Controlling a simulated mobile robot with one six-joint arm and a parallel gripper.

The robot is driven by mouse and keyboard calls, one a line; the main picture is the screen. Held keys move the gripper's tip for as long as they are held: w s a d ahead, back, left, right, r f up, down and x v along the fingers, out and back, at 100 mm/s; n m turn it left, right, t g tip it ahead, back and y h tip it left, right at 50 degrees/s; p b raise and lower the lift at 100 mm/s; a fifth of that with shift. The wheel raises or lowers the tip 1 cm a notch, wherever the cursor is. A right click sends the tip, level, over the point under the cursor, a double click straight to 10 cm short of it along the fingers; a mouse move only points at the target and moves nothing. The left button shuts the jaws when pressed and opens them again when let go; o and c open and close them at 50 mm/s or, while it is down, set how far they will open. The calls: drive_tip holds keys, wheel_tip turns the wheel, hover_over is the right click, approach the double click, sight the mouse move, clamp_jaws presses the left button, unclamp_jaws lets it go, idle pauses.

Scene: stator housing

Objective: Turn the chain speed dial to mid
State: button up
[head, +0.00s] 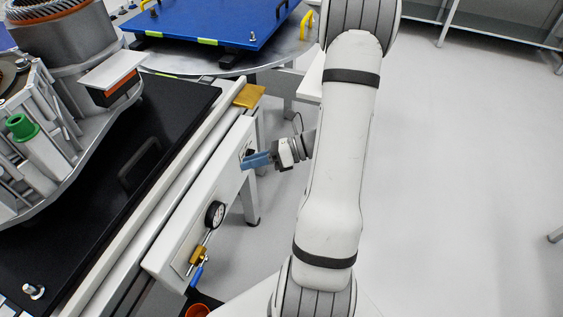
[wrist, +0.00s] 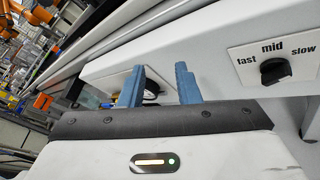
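The chain speed dial (wrist: 275,70) is a black knob on a white label marked fast, mid and slow. It is at the right of the wrist view, on the white panel face. Which mark the knob points at is too small to tell. My gripper (wrist: 160,85) has two blue fingers, apart with a gap between them. The fingers are to the left of the dial in the wrist view and do not hold it. In the head view my gripper (head: 256,160) is close against the far part of the panel, hiding most of a small dark part there.
A round gauge (head: 215,214) sits nearer along the white panel (head: 185,245), with a blue-handled valve (head: 197,273) below it. A yellow piece (head: 249,95) is at the panel's far end. The black conveyor (head: 85,210) lies left. Open floor is right.

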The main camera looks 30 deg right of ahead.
sight(251, 154)
drive_tip(key=w+d+f+m+t+h+b, duration=0.2)
drive_tip(key=d+f+m+t+h, duration=0.1)
drive_tip(key=d+f+m+t, duration=0.7)
drive_tip(key=w+a+r+m+g+b, duration=0.1)
drive_tip(key=w+a, duration=0.3)
drive_tip(key=w, duration=0.1)
drive_tip(key=shift+w+g, duration=0.2)
drive_tip(key=shift+g, duration=0.2)
drive_tip(key=shift+w+a, duration=0.1)
drive_tip(key=shift+a, duration=0.1)
